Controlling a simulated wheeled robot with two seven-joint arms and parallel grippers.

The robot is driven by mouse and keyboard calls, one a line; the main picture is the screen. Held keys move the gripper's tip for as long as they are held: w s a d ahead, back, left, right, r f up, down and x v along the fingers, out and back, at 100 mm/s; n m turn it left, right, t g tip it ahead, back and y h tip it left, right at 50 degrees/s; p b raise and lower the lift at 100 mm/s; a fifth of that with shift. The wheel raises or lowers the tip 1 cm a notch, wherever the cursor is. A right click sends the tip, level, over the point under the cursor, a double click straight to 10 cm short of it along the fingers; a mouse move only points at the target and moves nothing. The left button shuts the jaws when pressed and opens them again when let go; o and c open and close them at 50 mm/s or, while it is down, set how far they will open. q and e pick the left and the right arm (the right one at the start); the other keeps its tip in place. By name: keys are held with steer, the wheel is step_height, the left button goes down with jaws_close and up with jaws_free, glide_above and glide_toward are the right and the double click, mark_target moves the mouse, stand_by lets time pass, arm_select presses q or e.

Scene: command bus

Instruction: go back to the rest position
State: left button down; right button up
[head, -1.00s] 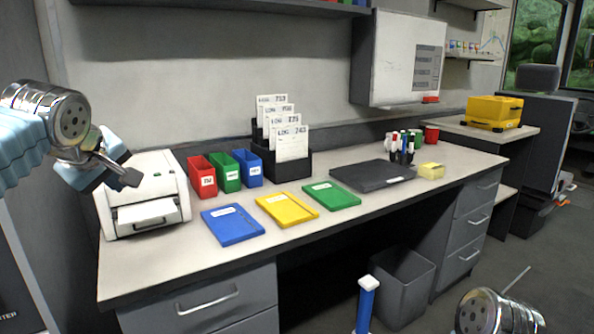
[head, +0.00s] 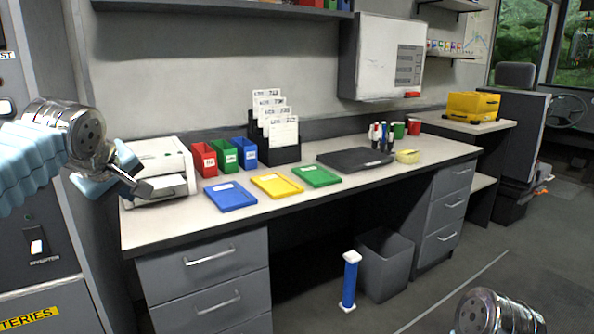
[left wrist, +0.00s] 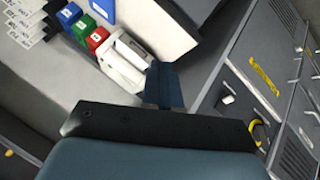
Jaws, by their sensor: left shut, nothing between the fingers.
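My left gripper (head: 138,186) is raised at the left of the head view. It is shut and empty, and in the picture it overlaps the white printer (head: 163,158) at the desk's left end. The left wrist view shows the gripper's dark fingers (left wrist: 163,86) together, with the printer (left wrist: 127,60) beyond them. Part of my right arm shows at the bottom right of the head view. Its fingers are out of frame.
The desk (head: 340,185) holds blue (head: 231,197), yellow (head: 277,185) and green (head: 316,176) trays, small bins, a card rack (head: 278,153) and a black laptop-like case (head: 355,160). A grey bin (head: 387,265) and a blue-white post (head: 350,281) stand on the floor. Free floor lies at the right.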

arm_select(q)
steer(key=w+d+f+m+g+h, duration=0.15)
steer(key=d+f, duration=0.25)
steer(key=f, duration=0.8)
steer(key=w+d+f+m+g+h, duration=0.1)
steer(key=d+f+m+h, duration=0.3)
steer(key=f, duration=0.7)
steer(key=w+d+f+m+g+y, duration=0.15)
steer(key=d+f, duration=0.35)
steer(key=f, duration=0.7)
steer(key=s+d+f+m+g+h, duration=0.1)
steer(key=s+d+f, duration=0.25)
steer(key=f, duration=0.45)
steer(key=s+d+f+g+h, duration=0.1)
steer(key=s+d+f, duration=0.1)
steer(key=s+f, duration=0.45)
steer(key=s+d+f+g, duration=0.1)
steer(key=s+f, duration=0.5)
steer(key=s, duration=0.2)
steer(key=s+d+f+m+g, duration=0.1)
steer(key=s+f, duration=0.5)
steer(key=s, duration=0.3)
steer(key=shift+d+f, duration=0.2)
steer(key=shift+f, duration=0.2)
